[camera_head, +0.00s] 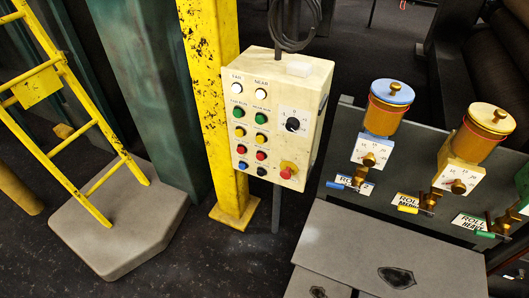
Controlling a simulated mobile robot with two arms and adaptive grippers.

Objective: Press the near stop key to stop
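A cream control box (274,118) is mounted beside a yellow post, its face toward me. Its left part carries two columns of round keys headed FAR and NEAR. The near column runs white, green, yellow, red and black from top to bottom. The red key in the near column (260,155) sits below the yellow one, beside the red key of the far column (241,149). The small labels by the keys are too small to read surely. Neither of my grippers is in view, and nothing covers the keys.
A black dial (292,124) and a red knob on a yellow base (288,169) are on the box's right side. The yellow post (212,95) stands behind it. Oilers (389,106) and small valves stand on a grey cabinet at right. A yellow ladder (70,110) is at left.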

